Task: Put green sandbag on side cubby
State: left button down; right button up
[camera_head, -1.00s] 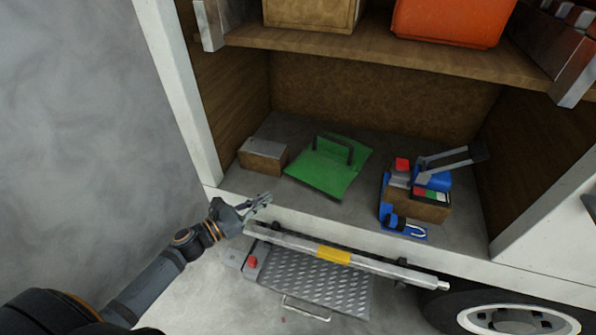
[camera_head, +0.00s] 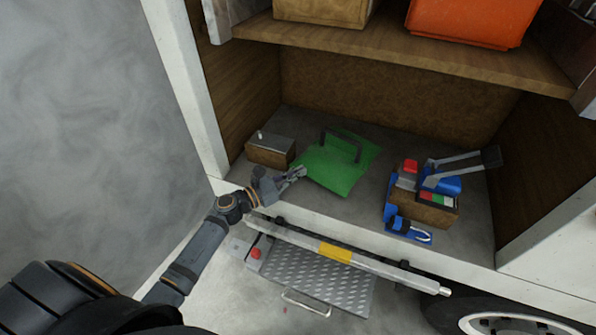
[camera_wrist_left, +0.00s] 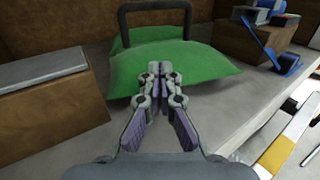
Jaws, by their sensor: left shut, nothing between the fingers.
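The green sandbag (camera_head: 335,170) lies on the floor of the cubby, with a dark handle (camera_head: 342,143) standing up from its top. In the left wrist view the sandbag (camera_wrist_left: 210,62) is straight ahead, its handle arching above it. My left gripper (camera_head: 303,172) is shut and empty, at the sandbag's near left edge. In the left wrist view my left gripper (camera_wrist_left: 160,72) overlaps the bag's front edge; I cannot tell whether it touches. The cubby floor (camera_head: 375,210) is grey, between wooden side walls. My right gripper is not in view.
A brown box with a grey top (camera_head: 271,150) sits left of the sandbag. A wooden box (camera_head: 425,207) with blue tools stands to the right. A shelf (camera_head: 400,55) carrying an orange bin (camera_head: 470,22) is above. A metal bar (camera_head: 375,262) and step plate (camera_head: 310,285) lie below the front edge.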

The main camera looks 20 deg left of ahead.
aim_at(307, 167)
pick_arm(q)
jog(key=shift+w+d, duration=0.15)
jog(key=shift+w, duration=0.05)
jog(key=shift+s, duration=0.1)
jog(key=shift+w+d, duration=0.1)
jog(key=shift+w, duration=0.1)
jog(key=shift+x, duration=1.1)
jog(key=shift+w+d, duration=0.25)
jog(key=shift+w, duration=0.05)
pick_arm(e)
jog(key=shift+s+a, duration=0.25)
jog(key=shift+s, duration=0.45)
